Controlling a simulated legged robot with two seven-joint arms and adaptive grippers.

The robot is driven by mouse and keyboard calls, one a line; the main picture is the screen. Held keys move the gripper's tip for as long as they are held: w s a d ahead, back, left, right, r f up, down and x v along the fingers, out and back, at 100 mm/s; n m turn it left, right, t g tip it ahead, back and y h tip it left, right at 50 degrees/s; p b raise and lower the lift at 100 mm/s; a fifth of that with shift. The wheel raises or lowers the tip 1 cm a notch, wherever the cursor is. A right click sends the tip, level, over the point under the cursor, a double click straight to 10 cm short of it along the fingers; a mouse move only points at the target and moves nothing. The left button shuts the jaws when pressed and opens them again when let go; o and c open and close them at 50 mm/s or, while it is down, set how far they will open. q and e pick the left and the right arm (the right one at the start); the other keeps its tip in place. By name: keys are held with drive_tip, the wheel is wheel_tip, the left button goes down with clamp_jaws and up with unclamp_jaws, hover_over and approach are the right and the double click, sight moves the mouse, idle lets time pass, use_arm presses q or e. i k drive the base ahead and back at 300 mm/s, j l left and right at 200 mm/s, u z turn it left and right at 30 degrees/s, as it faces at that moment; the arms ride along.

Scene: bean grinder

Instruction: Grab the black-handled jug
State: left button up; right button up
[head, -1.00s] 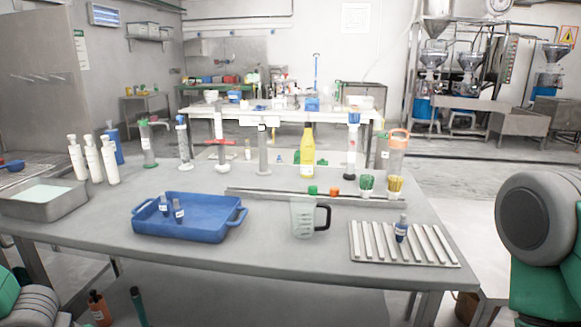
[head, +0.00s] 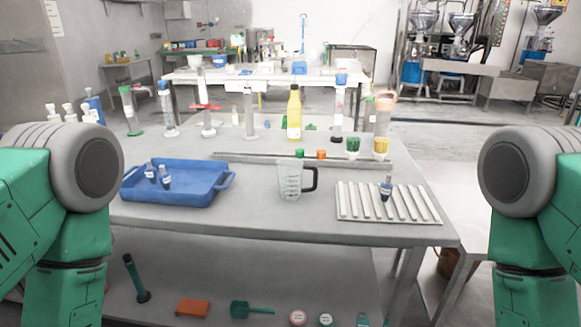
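The black-handled jug (head: 290,181) is clear with measuring marks and stands upright near the front middle of the grey table (head: 270,222). Its black handle (head: 311,180) points to the right. Nothing is touching it. My two green arms show at the left and right edges of the head view, well apart from the jug. Both grippers are out of the picture.
A blue tray (head: 180,198) holding small bottles lies left of the jug. A ribbed white rack (head: 387,217) with one small bottle (head: 386,186) lies to its right. A metal rail (head: 240,157), cups and a yellow bottle (head: 294,115) stand behind. Table space before the jug is clear.

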sight(289, 171)
drive_tip(key=i+j, duration=0.1)
drive_tip(key=j, duration=0.15)
drive_tip(key=i+j, duration=0.15)
drive_tip(key=j, duration=0.15)
drive_tip(key=i+j, duration=0.1)
drive_tip(key=j, duration=0.15)
drive_tip(key=i+j+z, duration=0.1)
drive_tip(key=z, duration=0.3)
drive_tip(key=j+z, duration=0.3)
drive_tip(key=z, duration=0.15)
drive_tip(key=j+z, duration=0.25)
drive_tip(key=z, duration=0.15)
drive_tip(key=i+j, duration=0.05)
